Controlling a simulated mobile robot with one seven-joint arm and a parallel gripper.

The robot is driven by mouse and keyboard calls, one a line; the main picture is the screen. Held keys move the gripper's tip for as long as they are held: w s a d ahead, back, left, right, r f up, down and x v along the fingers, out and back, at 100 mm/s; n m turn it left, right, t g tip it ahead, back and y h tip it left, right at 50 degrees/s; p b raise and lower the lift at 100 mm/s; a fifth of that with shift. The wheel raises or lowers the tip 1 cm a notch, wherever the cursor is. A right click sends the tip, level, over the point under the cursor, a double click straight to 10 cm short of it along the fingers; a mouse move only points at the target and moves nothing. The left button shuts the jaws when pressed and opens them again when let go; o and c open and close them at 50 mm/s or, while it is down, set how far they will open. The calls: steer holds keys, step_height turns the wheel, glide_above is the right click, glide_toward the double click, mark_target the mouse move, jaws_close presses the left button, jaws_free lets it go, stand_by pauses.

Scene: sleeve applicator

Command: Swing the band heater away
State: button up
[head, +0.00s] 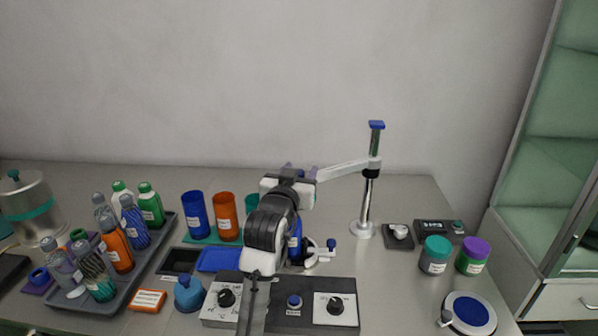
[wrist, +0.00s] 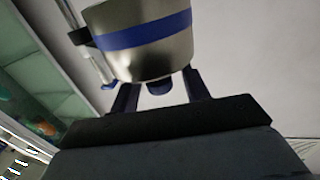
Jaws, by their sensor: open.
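The band heater (wrist: 145,50) is a metal cylinder with a blue stripe, large at the top of the wrist view. A short dark blue knob (wrist: 158,88) sticks out under it, between my fingers. In the head view, the heater is mostly hidden behind my gripper (head: 300,170), at the left end of a pale swing arm (head: 345,169). That arm joins an upright chrome post (head: 368,200) with a blue top. My gripper, also in the wrist view (wrist: 160,84), is open, with one finger on each side of the knob. I cannot tell whether either finger touches it.
A control panel (head: 312,302) with dials lies at the front middle. A grey tray (head: 150,262) of bottles stands left, near blue (head: 194,215) and orange (head: 227,218) cups. Two jars (head: 436,255) and a round blue-topped device (head: 470,312) stand right. Table behind the post looks clear.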

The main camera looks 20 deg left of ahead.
steer(key=shift+c, duration=0.3)
jaws_close()
